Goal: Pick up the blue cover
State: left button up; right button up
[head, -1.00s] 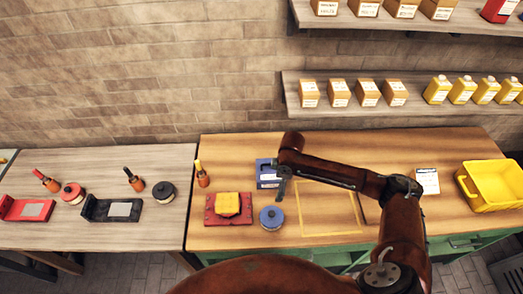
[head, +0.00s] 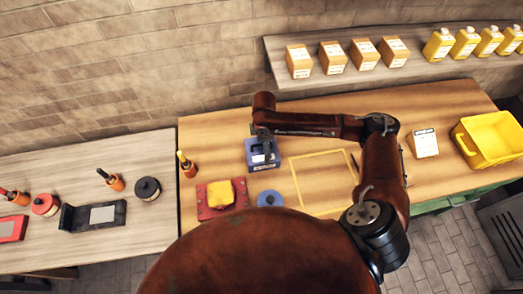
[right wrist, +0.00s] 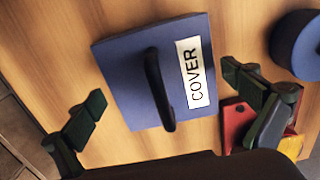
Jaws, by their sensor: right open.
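The blue cover (head: 262,155) lies on the wooden bench, just behind the yellow and red parts. In the right wrist view the blue cover (right wrist: 150,70) shows a dark upright handle and a white label reading COVER. My right gripper (head: 265,140) is above the cover. In the right wrist view its two fingers (right wrist: 168,112) are spread wide on either side of the handle, open and holding nothing. I cannot tell the exact height of the fingers above the cover. My left gripper is not in view.
A red plate (head: 209,210) with a yellow block (head: 220,193) and a round blue part (head: 270,198) are close in front. An orange-handled tool (head: 187,167) stands to the left. A yellow bin (head: 487,140) is at the right. A yellow outlined square (head: 322,178) is empty.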

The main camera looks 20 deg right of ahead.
aim_at(263, 153)
notch_tip(263, 153, down, 5)
jog(key=shift+a+r, duration=0.1)
jog(key=shift+c, duration=0.3)
jog(key=c, duration=1.6)
